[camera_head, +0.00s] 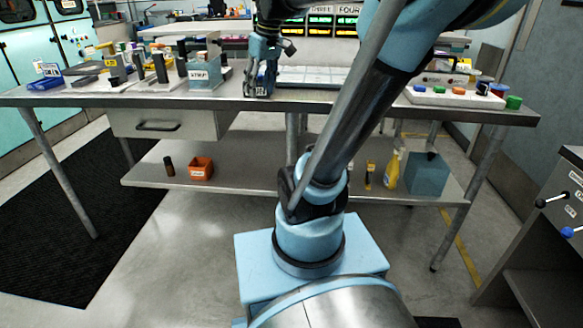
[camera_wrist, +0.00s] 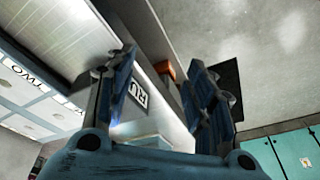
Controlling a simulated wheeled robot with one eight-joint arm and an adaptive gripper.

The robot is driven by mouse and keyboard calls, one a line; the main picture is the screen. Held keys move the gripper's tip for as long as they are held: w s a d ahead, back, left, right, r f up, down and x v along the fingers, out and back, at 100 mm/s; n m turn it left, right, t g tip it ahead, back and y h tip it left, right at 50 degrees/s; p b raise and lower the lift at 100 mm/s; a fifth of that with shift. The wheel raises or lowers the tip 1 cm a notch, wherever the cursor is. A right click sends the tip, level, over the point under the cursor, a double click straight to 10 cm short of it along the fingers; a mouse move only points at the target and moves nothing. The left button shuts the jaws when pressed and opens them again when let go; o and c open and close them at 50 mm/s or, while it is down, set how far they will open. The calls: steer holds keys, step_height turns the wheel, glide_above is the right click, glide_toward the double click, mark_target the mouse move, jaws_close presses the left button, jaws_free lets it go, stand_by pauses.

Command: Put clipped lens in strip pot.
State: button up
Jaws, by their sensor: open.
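My gripper (camera_head: 259,91) hangs near the front edge of the bench, right of the pot; in the wrist view (camera_wrist: 160,72) its fingers are spread apart with nothing clearly held. A pale blue see-through pot (camera_head: 204,83) stands on the bench left of my gripper. Its white label looks like the strip pot's, but is too small to read surely. I cannot pick out the clipped lens in either view. A white label with "RU" (camera_wrist: 139,93) shows between the fingers in the wrist view; what it is fixed to is partly hidden.
The steel bench (camera_head: 350,102) holds dark upright items at left and a pale tray (camera_head: 310,77) behind my gripper. A white block with coloured caps (camera_head: 455,98) stands at right. An orange bin (camera_head: 201,169) sits on the lower shelf. The bench front between gripper and block is partly hidden by my arm.

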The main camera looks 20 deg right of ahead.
steer(key=s+d+f+m+h, duration=0.1)
steer(key=s+d+f+m, duration=0.2)
steer(key=s+f, duration=0.5)
steer(key=s+d+f+m, duration=0.2)
steer(key=s+f, duration=0.6)
steer(key=f, duration=0.5)
steer(key=shift+d+m+h, duration=0.4)
steer(key=shift+d, duration=0.1)
